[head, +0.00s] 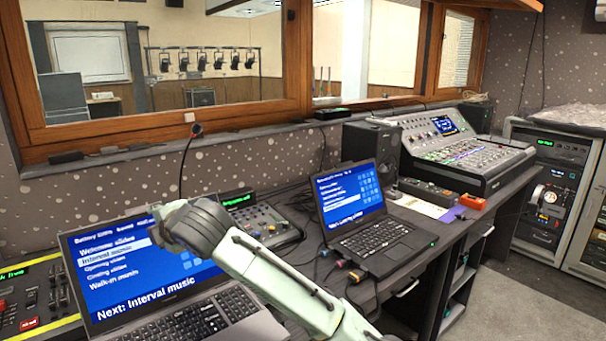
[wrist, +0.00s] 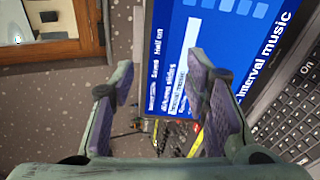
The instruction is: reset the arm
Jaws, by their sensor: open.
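My gripper (wrist: 160,72) is open in the wrist view, with its two purple-padded fingers apart and nothing between them. Beyond the fingers is the blue screen of the near laptop (wrist: 220,50), turned sideways in that view. In the head view my pale green arm reaches up from the bottom, and the dark gripper (head: 188,226) overlaps the near laptop (head: 105,285), hiding part of its screen. The fingertips are hard to make out there. I cannot tell how far the gripper is from the screen.
A gooseneck microphone (head: 188,160) rises behind the gripper. A small mixer (head: 262,221), a second laptop (head: 350,200), a speaker (head: 370,152) and a large lighting console (head: 465,150) line the desk. A fader panel (head: 38,300) is at left. Open floor (head: 530,300) lies at right.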

